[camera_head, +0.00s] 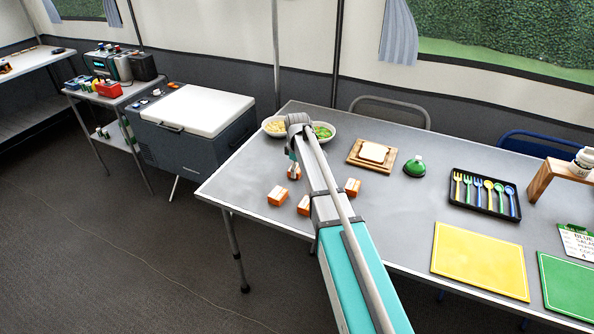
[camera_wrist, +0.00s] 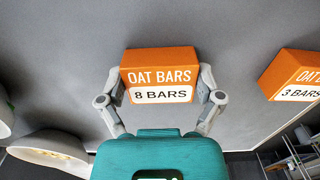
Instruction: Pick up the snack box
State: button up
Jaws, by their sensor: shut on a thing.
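An orange and white snack box (camera_wrist: 160,57) reading "OAT BARS, 8 BARS" sits between the two grey fingers of my gripper (camera_wrist: 161,84) in the wrist view. The fingers touch its left and right sides and are shut on it. In the head view a snack box (camera_head: 294,173) shows just below the arm's end, partly hidden by it; my fingers are mostly hidden there. I cannot tell whether the held box is clear of the table. Another snack box (camera_wrist: 296,74) reading "3 BARS" is at the right of the wrist view.
On the grey table (camera_head: 240,180), orange boxes lie at left (camera_head: 277,195), front (camera_head: 304,205) and right (camera_head: 352,187). Bowls (camera_head: 322,131) stand behind the arm. A bread board (camera_head: 355,160), green dome (camera_head: 415,167) and cutlery tray (camera_head: 485,212) are to the right. The table's front edge is close.

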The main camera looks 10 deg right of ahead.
jog(key=shift+r, duration=0.2)
notch_tip(320, 180, up, 3)
jog(key=p, duration=0.3)
jog(key=s+d+r+p, duration=0.2)
jog(key=s+r+p, duration=0.7)
jog(key=s, duration=0.4)
jog(key=shift+s+d+r+p, duration=0.2)
jog(key=shift+s+r+p, duration=0.1)
jog(key=shift+s+p, duration=0.15)
dwell(0.5)
jog(key=shift+d, duration=0.15)
